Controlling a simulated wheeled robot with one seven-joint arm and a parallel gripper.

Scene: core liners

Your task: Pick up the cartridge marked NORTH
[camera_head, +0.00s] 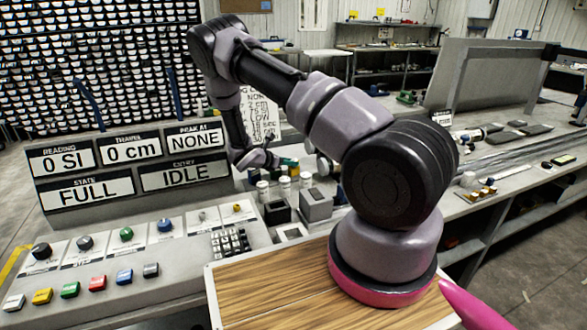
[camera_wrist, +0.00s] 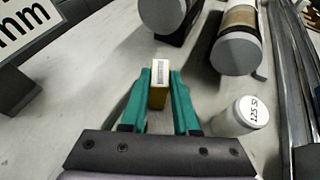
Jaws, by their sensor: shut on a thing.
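In the wrist view a small yellow block (camera_wrist: 157,97) with a pale label on its end sits between the green fingers of my gripper (camera_wrist: 161,78). My gripper is shut on it. The label's print is too small to read, so I cannot tell whether it says NORTH. In the head view my gripper (camera_head: 289,162) is small, beyond the near end of my arm, close to several white-capped vials (camera_head: 284,184). The block's lower side is hidden, and I cannot tell whether it touches the bench.
A vial with a white cap reading 125 SI (camera_wrist: 252,111) stands right of my gripper in the wrist view. Two thick cylinders, one grey (camera_wrist: 163,15) and one banded (camera_wrist: 238,40), lie ahead, with metal rails (camera_wrist: 290,80) at right. A control panel (camera_head: 130,255) is at left.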

